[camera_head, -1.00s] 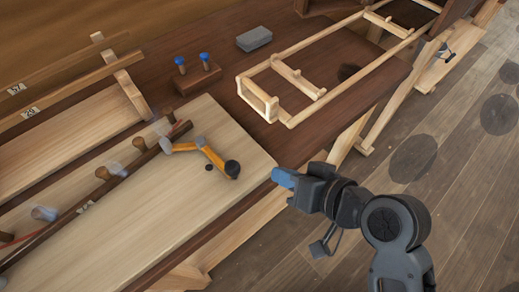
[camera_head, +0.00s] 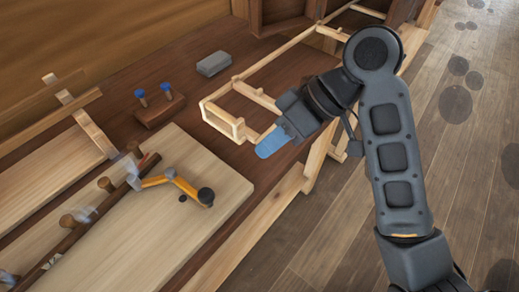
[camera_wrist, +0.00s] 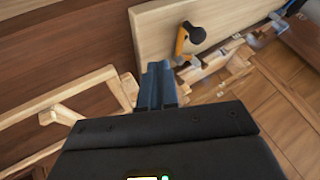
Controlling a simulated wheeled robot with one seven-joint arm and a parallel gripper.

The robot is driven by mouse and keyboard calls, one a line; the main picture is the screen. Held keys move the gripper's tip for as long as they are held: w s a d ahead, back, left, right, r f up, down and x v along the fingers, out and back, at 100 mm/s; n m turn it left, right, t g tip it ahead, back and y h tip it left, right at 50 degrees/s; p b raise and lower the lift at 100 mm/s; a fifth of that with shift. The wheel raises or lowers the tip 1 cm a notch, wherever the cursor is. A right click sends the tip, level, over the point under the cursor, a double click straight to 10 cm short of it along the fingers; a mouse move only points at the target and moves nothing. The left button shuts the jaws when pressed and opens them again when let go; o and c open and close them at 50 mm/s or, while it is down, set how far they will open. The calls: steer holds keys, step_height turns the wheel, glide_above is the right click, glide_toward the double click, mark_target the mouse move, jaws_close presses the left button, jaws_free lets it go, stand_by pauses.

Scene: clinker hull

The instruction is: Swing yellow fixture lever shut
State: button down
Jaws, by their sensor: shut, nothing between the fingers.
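The yellow fixture lever (camera_head: 180,182) is a bent yellow-orange arm with a dark round knob at its right end. It stands over the pale board (camera_head: 215,170), its other end by the dark brown rail. In the wrist view the lever (camera_wrist: 181,42) shows beyond my fingertips, with its black knob at the top. My gripper (camera_head: 265,149) has blue fingers and is shut and empty. It is above the bench's front edge, to the right of the lever and apart from it. In the wrist view the shut fingers (camera_wrist: 158,80) point toward the pale board.
A wooden ladder-like frame (camera_head: 230,125) lies on the dark bench close behind my gripper. A block with two blue-topped pegs (camera_head: 160,110) and a grey block (camera_head: 213,64) stand farther back. The brown rail with pegs (camera_head: 95,218) runs along the board's left side.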

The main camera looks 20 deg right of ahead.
steer(key=b+x, duration=0.3)
steer(key=x, duration=0.5)
steer(key=shift+a+f+b, duration=0.25)
steer(key=shift+f+b, duration=0.05)
steer(key=shift+s+a+r+p, duration=0.2)
steer(key=shift+s+a, duration=0.1)
steer(key=shift+a, duration=0.2)
steer(key=shift+s+a+r+p, duration=0.1)
steer(key=shift+s+a+p, duration=0.15)
steer(key=shift+a, duration=0.25)
steer(key=shift+s+a, duration=0.45)
steer(key=shift+a, duration=0.2)
